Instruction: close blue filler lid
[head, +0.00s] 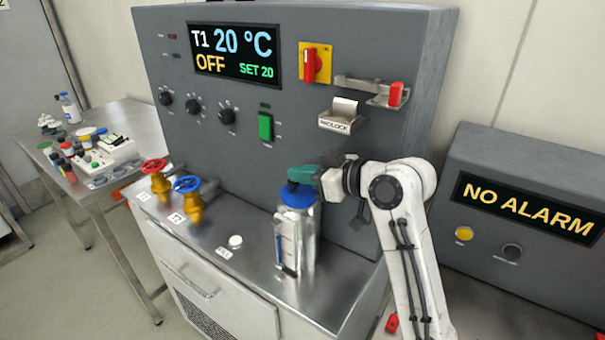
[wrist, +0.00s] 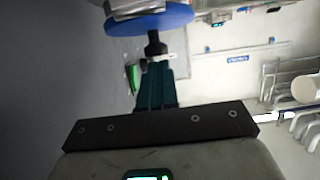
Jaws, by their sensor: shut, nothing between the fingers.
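The blue filler lid (head: 297,195) is a round disc on top of a silver upright cylinder with a sight gauge (head: 300,245), on the steel bench. It lies across the cylinder's top, roughly level; I cannot tell whether it is fully seated. My gripper (head: 294,181) reaches in from the right, with its teal fingers shut and empty just above the lid, their tips at or very near its top. In the wrist view the lid (wrist: 160,22) is at the top edge, beyond the dark tips of my gripper (wrist: 155,45). Contact is unclear.
A red-wheel valve (head: 155,170) and a blue-wheel valve (head: 189,192) stand left on the bench. The grey control panel (head: 330,150) rises close behind, with a padlock holder (head: 343,118). An alarm box (head: 520,200) stands right. The bench front left of the cylinder is mostly clear.

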